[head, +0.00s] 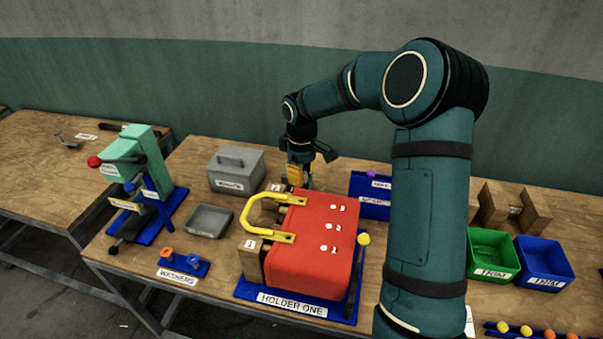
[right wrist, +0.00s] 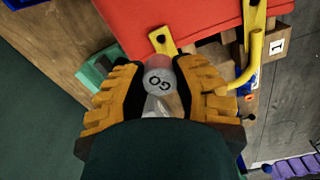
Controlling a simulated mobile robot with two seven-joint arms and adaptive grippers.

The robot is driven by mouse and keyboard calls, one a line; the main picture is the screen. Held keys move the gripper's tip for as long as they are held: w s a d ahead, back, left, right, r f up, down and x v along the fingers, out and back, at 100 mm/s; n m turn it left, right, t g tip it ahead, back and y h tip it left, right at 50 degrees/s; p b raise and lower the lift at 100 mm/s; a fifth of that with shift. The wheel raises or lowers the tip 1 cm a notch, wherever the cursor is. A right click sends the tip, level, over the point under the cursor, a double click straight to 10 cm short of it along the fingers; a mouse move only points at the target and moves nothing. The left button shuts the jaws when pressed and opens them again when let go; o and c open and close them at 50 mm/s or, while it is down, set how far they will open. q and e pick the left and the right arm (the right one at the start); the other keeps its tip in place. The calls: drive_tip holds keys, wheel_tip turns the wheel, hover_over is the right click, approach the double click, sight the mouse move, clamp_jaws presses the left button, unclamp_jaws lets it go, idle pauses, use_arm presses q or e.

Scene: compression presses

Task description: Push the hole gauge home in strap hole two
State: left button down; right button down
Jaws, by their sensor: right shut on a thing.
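My right gripper (head: 300,172) is behind the far end of the red bag (head: 315,245) in the head view. In the right wrist view its orange fingers (right wrist: 158,88) are shut on the hole gauge (right wrist: 158,80), a grey, partly clear piece marked GO. The yellow strap (head: 250,210) loops from the red bag's left side. In the right wrist view, one strap end with a dark hole (right wrist: 160,38) lies just above the gauge. The gauge appears apart from this hole; depth is hard to judge. The other hole (right wrist: 254,3) is near the block marked 1 (right wrist: 279,45). My left gripper is not in view.
The bag sits on the blue HOLDER ONE base (head: 293,304). A blue bin (head: 370,190) and green TRIM bin (head: 492,256) are right.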

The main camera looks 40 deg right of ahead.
drive_tip(key=shift+f+b, duration=1.45)
drive_tip(key=shift+f, duration=1.05)
drive_tip(key=shift+f+b, duration=0.75)
drive_tip(key=shift+f, duration=0.6)
drive_tip(key=c, duration=0.7)
unclamp_jaws()
wheel_tip(320, 180, up, 12)
